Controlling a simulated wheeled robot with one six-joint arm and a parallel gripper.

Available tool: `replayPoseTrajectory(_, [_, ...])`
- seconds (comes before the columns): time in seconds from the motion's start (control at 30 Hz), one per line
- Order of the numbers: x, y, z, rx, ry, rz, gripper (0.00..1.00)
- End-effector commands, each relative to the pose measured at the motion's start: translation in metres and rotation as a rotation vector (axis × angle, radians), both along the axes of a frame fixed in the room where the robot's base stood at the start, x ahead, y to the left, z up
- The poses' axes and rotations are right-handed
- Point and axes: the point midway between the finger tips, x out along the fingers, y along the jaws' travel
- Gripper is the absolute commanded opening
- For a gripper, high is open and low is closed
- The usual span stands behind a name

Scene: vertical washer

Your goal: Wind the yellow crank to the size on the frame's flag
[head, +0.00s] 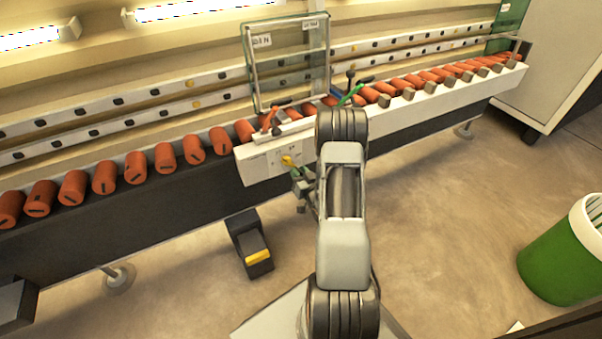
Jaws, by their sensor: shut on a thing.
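The yellow crank (287,160) sticks out from the front of the white panel on the washer's rail (262,165), near the panel's left end. My gripper (295,171) is at the crank, shut on it, with part of the crank showing above and left of the fingers. My own arm hides the panel just to the right. A glass pane in a metal frame (290,62) stands upright on the rollers behind the crank. It bears two small white labels, one at the upper left (261,40) and one at the upper right (311,24); their print is too small to read surely.
A red-handled lever (270,118) and a green-handled lever (350,94) stand above the panel. Orange rollers (135,167) line the conveyor. A black foot pedal with a yellow tread (258,257) is on the floor below. A green bin (560,260) stands at the right.

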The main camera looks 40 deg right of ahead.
Motion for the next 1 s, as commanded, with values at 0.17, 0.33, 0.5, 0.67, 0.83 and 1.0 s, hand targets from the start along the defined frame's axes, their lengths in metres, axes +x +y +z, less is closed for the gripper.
replayPoseTrajectory(0.17, [0.0, 0.0029, -0.0027, 0.053, -0.005, 0.0, 0.03])
replayPoseTrajectory(0.33, [0.0001, 0.0037, -0.0031, 0.076, -0.008, 0.0, 0.03])
replayPoseTrajectory(0.5, [0.0001, 0.0039, -0.003, 0.082, -0.009, 0.0, 0.03])
replayPoseTrajectory(0.67, [0.0001, 0.0039, -0.0029, 0.082, -0.009, 0.0, 0.03])
replayPoseTrajectory(0.83, [0.0002, 0.0039, -0.0029, 0.081, -0.009, 0.0, 0.33])
replayPoseTrajectory(1.0, [0.0003, 0.0037, -0.0027, 0.08, -0.01, 0.0, 0.5])
